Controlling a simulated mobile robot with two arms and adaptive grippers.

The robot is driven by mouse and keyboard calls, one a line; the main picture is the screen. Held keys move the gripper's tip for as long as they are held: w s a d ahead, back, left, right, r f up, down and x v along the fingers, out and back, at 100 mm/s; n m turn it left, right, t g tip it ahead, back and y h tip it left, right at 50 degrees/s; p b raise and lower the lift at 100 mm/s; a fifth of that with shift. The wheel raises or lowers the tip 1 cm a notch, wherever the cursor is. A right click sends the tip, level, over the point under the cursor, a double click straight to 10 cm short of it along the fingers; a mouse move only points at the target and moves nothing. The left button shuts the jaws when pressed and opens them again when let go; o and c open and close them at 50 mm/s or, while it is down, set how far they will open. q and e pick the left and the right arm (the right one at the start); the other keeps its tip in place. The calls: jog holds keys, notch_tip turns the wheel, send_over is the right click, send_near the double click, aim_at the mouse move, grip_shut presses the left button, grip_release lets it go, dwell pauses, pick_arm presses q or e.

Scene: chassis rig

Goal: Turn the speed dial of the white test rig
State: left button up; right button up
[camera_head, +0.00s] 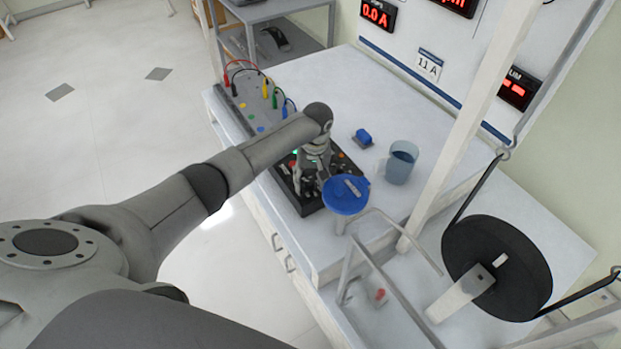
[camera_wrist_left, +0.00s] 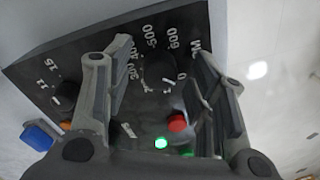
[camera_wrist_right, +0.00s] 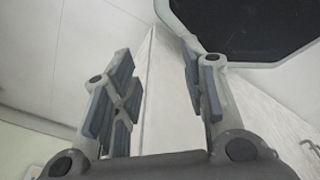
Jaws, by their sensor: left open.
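The speed dial (camera_wrist_left: 158,72) is a black round knob with a white pointer mark, ringed by white numbers such as 300 to 600, on the dark control panel (camera_head: 352,163) of the white rig. My left gripper (camera_head: 308,188) is over the panel. In the left wrist view its open fingers stand on either side of the dial; whether they touch it I cannot tell. In the head view the gripper hides the dial. My right gripper (camera_wrist_right: 160,85) shows only in its own wrist view, open and empty.
A red button (camera_wrist_left: 177,122), a lit green lamp (camera_wrist_left: 161,143) and a smaller knob (camera_wrist_left: 66,96) share the panel. A black wheel (camera_head: 483,240) stands right.

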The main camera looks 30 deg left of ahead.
pick_arm(q)
jog(key=shift+f, duration=0.1)
pick_arm(e)
jog(key=shift+w, duration=0.15)
pick_arm(q)
jog(key=c, duration=1)
pick_arm(e)
jog(key=shift+s+d, duration=0.1)
jog(key=shift+s, duration=0.5)
jog(key=shift+r, duration=0.1)
